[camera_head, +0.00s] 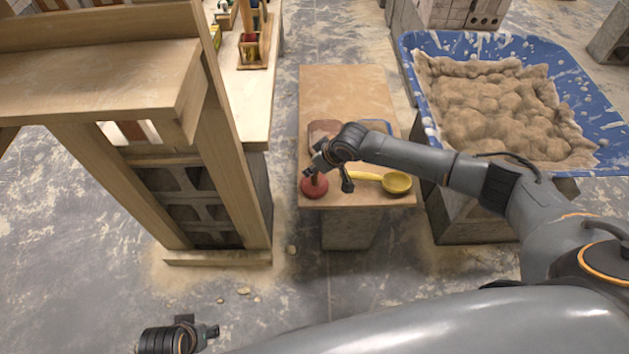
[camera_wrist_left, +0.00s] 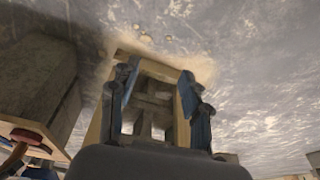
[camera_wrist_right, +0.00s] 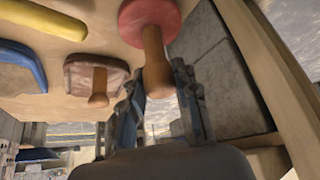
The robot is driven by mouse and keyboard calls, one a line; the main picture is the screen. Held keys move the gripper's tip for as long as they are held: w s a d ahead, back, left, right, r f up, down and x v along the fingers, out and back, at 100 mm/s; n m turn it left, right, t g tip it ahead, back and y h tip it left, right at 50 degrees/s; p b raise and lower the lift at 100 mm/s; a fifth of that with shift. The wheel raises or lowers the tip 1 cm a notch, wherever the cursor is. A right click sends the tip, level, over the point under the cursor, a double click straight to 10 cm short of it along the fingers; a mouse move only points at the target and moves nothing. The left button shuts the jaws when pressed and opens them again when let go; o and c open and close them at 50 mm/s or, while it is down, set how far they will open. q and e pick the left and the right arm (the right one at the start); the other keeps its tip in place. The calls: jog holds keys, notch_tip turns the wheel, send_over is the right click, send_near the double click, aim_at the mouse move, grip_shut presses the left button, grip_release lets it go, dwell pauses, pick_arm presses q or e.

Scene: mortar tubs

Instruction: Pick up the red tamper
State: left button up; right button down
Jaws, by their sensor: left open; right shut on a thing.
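The red tamper has a round red base and a wooden handle. In the head view the red tamper (camera_head: 314,187) is at the front left corner of the wooden board. In the right wrist view its red base (camera_wrist_right: 147,17) is at the top and its handle (camera_wrist_right: 154,62) runs down between the fingers. My right gripper (camera_head: 316,170) is shut on the handle; it also shows in the right wrist view (camera_wrist_right: 160,98). I cannot tell whether the base touches the board. My left gripper (camera_wrist_left: 155,85) is open and empty, low at the lower left in the head view (camera_head: 203,333).
A yellow ladle (camera_head: 396,182) lies right of the tamper on the board (camera_head: 345,88). A brown-red float and a blue one (camera_head: 377,126) lie behind. A blue tub (camera_head: 412,70) of mortar stands right. A wooden frame (camera_head: 232,170) stands close on the left.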

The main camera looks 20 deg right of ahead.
jog(key=shift+r, duration=0.15)
jog(key=shift+r, duration=0.3)
pick_arm(q)
notch_tip(320, 180, down, 8)
jog(key=s+p, duration=0.2)
jog(key=shift+s+a+f+p, duration=0.2)
jog(key=shift+s+p, duration=0.1)
jog(key=shift+s, duration=0.1)
pick_arm(e)
notch_tip(320, 180, up, 9)
jog(key=shift+r, duration=0.1)
